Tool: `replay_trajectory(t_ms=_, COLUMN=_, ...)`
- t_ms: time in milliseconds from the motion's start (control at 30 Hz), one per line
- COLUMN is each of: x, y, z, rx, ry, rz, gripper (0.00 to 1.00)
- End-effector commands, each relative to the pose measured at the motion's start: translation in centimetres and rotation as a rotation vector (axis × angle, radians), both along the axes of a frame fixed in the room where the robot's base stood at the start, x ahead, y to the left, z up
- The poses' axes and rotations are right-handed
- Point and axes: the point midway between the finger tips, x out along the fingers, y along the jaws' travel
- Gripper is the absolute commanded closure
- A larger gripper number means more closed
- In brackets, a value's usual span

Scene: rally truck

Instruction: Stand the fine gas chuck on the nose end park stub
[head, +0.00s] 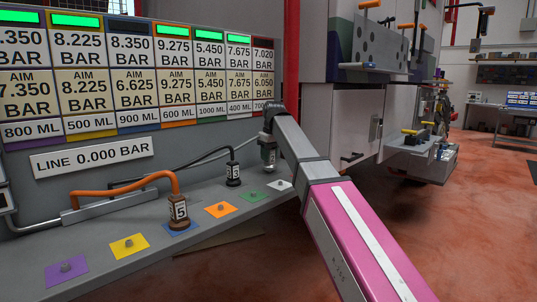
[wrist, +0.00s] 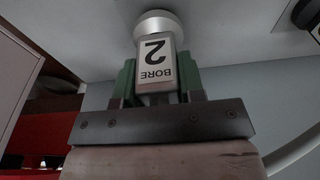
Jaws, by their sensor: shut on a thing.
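My gripper (head: 268,142) is at the right end of the sloped grey shelf, under the board. In the wrist view its green fingers (wrist: 157,78) are shut on a chuck marked "BORE 2" (wrist: 154,60), with a silver round collar (wrist: 158,21) beyond the label. The held chuck (head: 268,156) also shows in the head view, above the shelf near the white pad (head: 280,186). Stubs stand on the purple (head: 66,268), yellow (head: 129,245), orange (head: 220,210), green (head: 250,197) and white pads. Whether the held chuck touches anything cannot be told.
A chuck marked 5 (head: 180,212) with an orange hose stands on the blue pad. A black chuck marked 8 (head: 233,172) stands behind the pads, left of my gripper. The gauge board (head: 130,75) rises behind the shelf. Red floor (head: 400,215) is open to the right.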

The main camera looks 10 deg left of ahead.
Motion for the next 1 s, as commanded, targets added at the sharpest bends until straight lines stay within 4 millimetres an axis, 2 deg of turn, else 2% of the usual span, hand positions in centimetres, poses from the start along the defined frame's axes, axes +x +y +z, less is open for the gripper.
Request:
replay_trajectory(t_ms=767, x=0.1, y=0.0, z=-1.1, rx=0.0, ry=-0.001, rz=0.0, gripper=0.95)
replay_trajectory(t_ms=800, x=0.1, y=0.0, z=-1.1, rx=0.0, ry=0.0, rz=0.0, gripper=0.51)
replay_trajectory(t_ms=833, x=0.1, y=0.0, z=-1.1, rx=0.0, ry=0.0, rz=0.0, gripper=0.41)
replay_trajectory(t_ms=867, x=0.1, y=0.0, z=-1.1, rx=0.0, ry=0.0, rz=0.0, gripper=0.39)
replay_trajectory(t_ms=1000, x=0.1, y=0.0, z=-1.1, rx=0.0, ry=0.0, rz=0.0, gripper=0.39)
